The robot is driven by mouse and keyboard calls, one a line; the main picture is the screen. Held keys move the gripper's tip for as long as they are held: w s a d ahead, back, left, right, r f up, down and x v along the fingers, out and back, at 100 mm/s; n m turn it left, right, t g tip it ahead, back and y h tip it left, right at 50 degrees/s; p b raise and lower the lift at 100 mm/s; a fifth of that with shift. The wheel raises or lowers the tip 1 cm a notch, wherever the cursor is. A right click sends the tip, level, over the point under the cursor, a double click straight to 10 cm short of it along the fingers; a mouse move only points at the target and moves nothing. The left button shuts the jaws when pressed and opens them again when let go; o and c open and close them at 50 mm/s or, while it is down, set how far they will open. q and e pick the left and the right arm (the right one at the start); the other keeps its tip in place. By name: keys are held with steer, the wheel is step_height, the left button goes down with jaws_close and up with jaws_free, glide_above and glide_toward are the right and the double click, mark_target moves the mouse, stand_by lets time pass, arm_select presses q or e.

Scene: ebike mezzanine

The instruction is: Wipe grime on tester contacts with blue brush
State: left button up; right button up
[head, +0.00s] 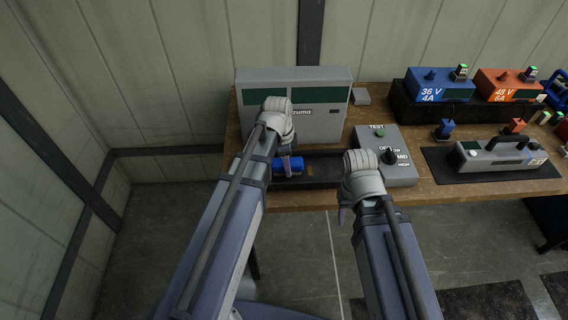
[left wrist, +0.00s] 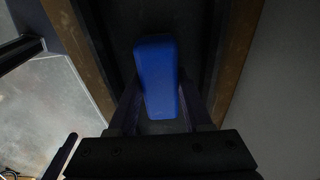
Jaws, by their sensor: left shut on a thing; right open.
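The blue brush (head: 287,167) is in my left gripper (head: 291,160), over a dark tray-like channel (head: 325,163) in front of the grey tester (head: 320,122). In the left wrist view the blue brush (left wrist: 157,75) lies between the two fingers of my left gripper (left wrist: 162,112). I cannot tell whether the brush touches the channel floor. A small brownish patch (head: 310,171) shows in the channel just right of the brush; I cannot tell if it is grime or contacts. My right gripper (head: 343,213) is open and empty, low by the table's front edge.
A grey control box (head: 402,171) with a green TEST button and dial stands right of the channel. Blue (head: 440,90) and orange (head: 505,91) chargers sit in a black rack at the back. A grey handled pack (head: 500,156) lies on a dark mat. The wooden table (head: 300,199) ends at the front.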

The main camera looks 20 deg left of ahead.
arm_select(q)
steer(key=shift+w+d+f, duration=0.1)
steer(key=shift+w+d, duration=0.1)
steer(key=shift+d, duration=0.4)
steer(key=shift+w+d, duration=0.15)
steer(key=shift+d, duration=0.4)
steer(key=shift+w+d, duration=0.3)
steer(key=shift+d, duration=0.6)
steer(key=shift+w+d, duration=0.3)
steer(key=shift+d, duration=0.55)
step_height(320, 180, up, 6)
steer(key=p, duration=0.6)
